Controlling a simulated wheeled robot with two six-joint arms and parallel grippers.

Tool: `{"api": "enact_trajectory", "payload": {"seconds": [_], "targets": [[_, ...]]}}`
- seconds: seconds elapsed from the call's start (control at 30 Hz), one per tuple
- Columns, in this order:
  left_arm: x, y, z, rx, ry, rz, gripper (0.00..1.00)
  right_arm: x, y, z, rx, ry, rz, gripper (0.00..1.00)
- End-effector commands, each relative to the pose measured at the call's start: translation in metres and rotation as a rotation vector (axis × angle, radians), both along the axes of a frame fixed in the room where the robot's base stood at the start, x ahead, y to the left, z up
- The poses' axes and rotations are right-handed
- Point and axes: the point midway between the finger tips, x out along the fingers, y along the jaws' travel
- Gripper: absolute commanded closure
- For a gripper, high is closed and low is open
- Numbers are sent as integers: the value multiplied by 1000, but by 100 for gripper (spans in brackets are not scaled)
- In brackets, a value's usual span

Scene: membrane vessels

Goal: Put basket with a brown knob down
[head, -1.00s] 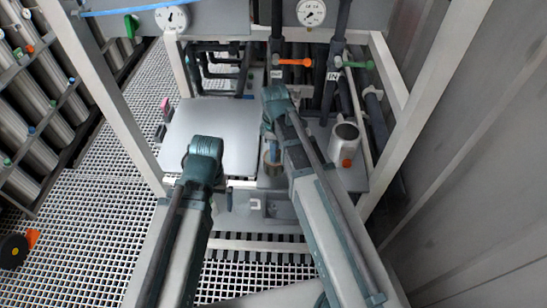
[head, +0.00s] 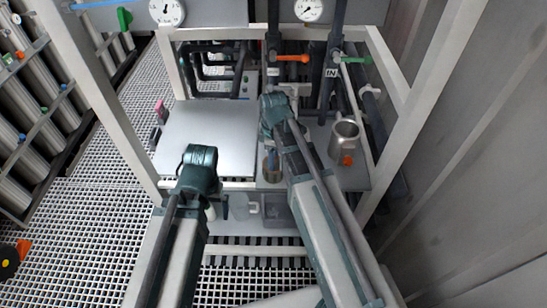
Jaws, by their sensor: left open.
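A small upright vessel with a brownish lower part (head: 271,167) stands between my two arms, partly hidden by my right arm. I cannot make out a knob on it. A metal basket-like cup (head: 344,142) with an orange knob (head: 347,160) stands on the shelf at the right. My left gripper (head: 217,207) is open near the front edge of the shelf, its fingers mostly hidden by its own wrist. My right gripper (head: 278,108) reaches the back of the shelf near the pipes. Its fingers are hidden, so I cannot tell what it holds.
A flat grey plate (head: 208,138) covers the left of the shelf. A grey bin (head: 277,210) sits at the front. Pipes with an orange handle (head: 292,58) and a green handle (head: 356,60) stand behind. Frame posts rise on both sides.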

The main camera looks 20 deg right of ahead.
Motion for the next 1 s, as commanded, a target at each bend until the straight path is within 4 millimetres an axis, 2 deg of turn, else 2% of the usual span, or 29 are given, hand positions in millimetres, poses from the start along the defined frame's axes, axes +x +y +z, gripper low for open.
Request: {"api": "enact_trajectory", "payload": {"seconds": [0.27, 0.47, 0.67, 1.0], "targets": [[0, 0, 1, 0, 0, 0, 0, 0, 0, 1, 0, 0, 0, 39], [0, 0, 10, 0, 0, 0, 0, 0, 0, 10, 0, 0, 0, 39], [0, 0, 31, 0, 0, 0, 0, 0, 0, 32, 0, 0, 0, 39], [0, 0, 84, 0, 0, 0, 0, 0, 0, 84, 0, 0, 0, 39]]}}
